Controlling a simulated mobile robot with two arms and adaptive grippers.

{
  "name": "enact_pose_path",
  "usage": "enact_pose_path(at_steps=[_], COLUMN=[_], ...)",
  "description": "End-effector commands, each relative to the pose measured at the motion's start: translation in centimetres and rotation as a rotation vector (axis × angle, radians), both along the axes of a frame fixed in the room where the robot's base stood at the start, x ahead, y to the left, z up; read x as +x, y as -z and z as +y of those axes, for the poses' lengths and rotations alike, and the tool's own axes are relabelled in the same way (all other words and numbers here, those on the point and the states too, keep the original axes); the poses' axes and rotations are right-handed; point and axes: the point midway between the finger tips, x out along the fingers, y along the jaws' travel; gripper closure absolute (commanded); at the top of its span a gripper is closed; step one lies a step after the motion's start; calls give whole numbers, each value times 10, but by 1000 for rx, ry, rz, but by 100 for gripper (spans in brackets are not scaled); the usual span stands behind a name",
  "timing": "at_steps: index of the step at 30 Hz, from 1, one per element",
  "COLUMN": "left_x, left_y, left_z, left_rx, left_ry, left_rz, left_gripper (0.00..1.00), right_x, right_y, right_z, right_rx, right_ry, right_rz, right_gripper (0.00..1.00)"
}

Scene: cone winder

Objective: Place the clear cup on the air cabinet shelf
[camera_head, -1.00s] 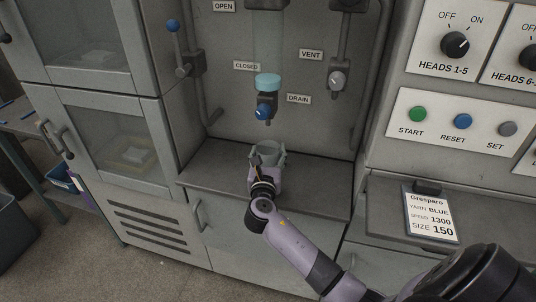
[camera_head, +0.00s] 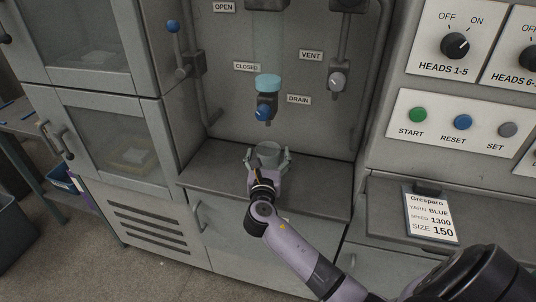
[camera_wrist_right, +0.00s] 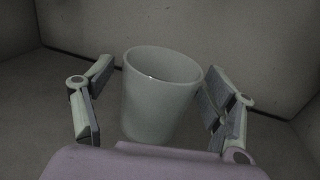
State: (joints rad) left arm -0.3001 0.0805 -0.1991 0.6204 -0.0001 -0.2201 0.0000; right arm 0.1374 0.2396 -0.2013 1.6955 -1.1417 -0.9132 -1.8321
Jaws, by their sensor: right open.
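The clear cup (camera_head: 268,152) stands upright on the air cabinet shelf (camera_head: 222,172), below the drain valve. It also shows in the right wrist view (camera_wrist_right: 158,98), translucent and greyish. My right gripper (camera_head: 267,160) is open around the cup. In the right wrist view its fingers (camera_wrist_right: 158,108) stand on either side of the cup, with a gap at the left and the right finger close to the wall of the cup; I cannot tell whether it touches. My left gripper is not in view.
A drain valve with a blue knob (camera_head: 263,113) hangs above the shelf. A lever with a blue ball (camera_head: 173,26) is at the left. A control panel (camera_head: 462,147) and an order card (camera_head: 430,216) are at the right. The left part of the shelf is bare.

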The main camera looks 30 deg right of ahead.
Motion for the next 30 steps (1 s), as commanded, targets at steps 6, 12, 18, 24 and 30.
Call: enact_pose_path(at_steps=[6, 12, 18, 24, 30], left_x=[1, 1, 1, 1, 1], left_y=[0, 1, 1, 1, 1], left_z=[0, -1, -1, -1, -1], left_rx=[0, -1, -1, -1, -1], left_ry=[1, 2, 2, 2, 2], left_rz=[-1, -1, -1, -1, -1], left_gripper=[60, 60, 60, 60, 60], right_x=[-36, -67, -85, -88, -88], right_y=[2, 1, 1, 0, 0], right_z=[29, 53, 67, 69, 69], right_rx=[3, 4, 1, 1, 1], right_ry=[-3, -1, -1, 0, 0], right_rz=[3, 2, 1, -1, 0], right_gripper=[22, 22, 22, 22, 22])
